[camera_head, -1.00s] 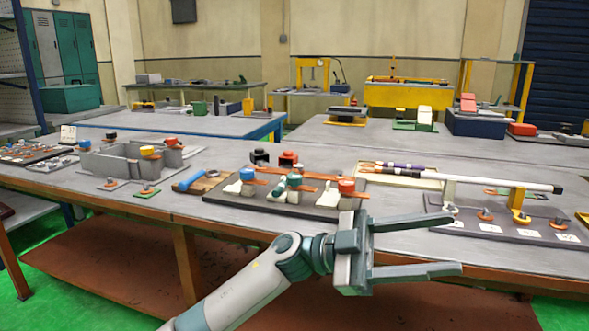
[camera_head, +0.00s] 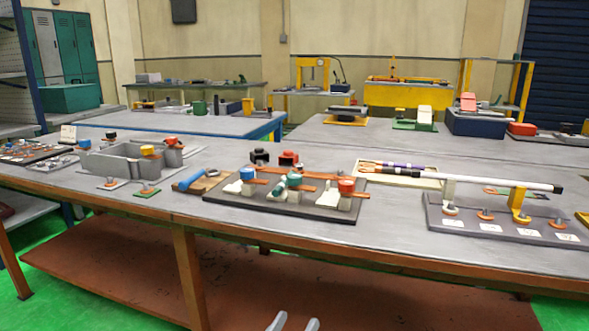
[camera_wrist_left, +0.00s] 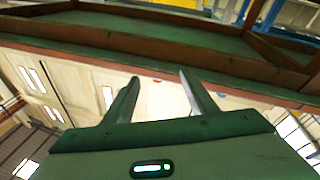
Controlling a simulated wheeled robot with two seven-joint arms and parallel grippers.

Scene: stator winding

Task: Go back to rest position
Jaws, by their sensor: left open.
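Only the tips of my left gripper (camera_head: 294,323) show at the bottom edge of the head view, low in front of the workbench (camera_head: 400,245). The two fingertips are apart. In the left wrist view my left gripper (camera_wrist_left: 158,85) is open, with nothing between its fingers. The underside and edge of a bench fill the upper part of that view, which looks turned over. My right gripper is not in view.
On the workbench are a grey board with coloured knobs (camera_head: 330,211), a tray of probes (camera_head: 440,180), a rack holding a white rod (camera_head: 500,237) and a grey walled fixture (camera_head: 110,163). A lower shelf (camera_head: 110,265) lies under the bench. The floor is green.

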